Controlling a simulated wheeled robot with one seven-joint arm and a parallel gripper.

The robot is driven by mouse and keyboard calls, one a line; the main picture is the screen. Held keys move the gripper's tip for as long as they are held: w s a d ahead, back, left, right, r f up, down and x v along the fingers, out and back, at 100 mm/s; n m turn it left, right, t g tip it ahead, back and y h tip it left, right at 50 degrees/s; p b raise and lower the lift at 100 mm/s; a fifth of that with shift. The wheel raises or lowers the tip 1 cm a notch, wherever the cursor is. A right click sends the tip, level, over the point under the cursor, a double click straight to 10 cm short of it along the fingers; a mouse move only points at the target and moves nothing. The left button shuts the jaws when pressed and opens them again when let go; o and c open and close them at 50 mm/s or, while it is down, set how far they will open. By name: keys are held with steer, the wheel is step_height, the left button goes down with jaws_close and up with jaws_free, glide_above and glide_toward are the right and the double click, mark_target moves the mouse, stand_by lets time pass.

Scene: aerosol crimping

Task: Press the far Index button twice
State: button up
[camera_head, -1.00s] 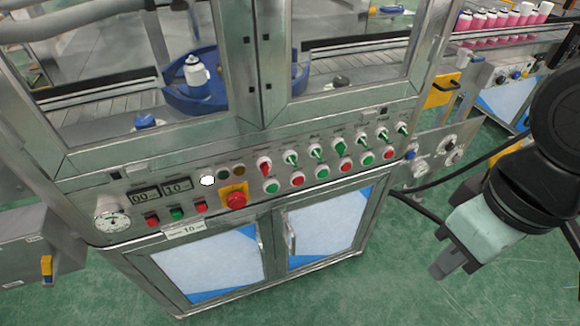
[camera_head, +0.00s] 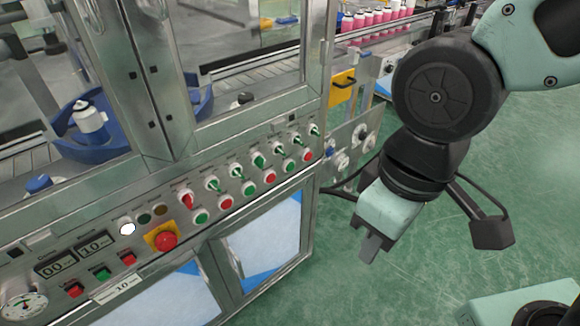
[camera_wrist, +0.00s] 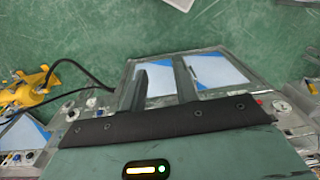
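The control panel (camera_head: 75,225) runs across the front of the metal machine. Along it are round green and red push buttons under a row of selector switches. At the far right end are a red button (camera_head: 307,156) and a green button (camera_head: 288,166). The labels are too small to read, so I cannot tell which is Index. My gripper (camera_head: 370,243) hangs to the right of the panel, below and apart from the end buttons, pointing down. In the wrist view my gripper (camera_wrist: 163,85) shows two dark fingers apart, with nothing visible between them.
A red emergency stop (camera_head: 166,241) on a yellow plate sits left of the buttons. Black cables (camera_wrist: 80,68) run along the floor. Open green floor (camera_head: 430,275) lies right of the machine.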

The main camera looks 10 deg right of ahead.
steer(key=shift+c, duration=0.3)
jaws_close()
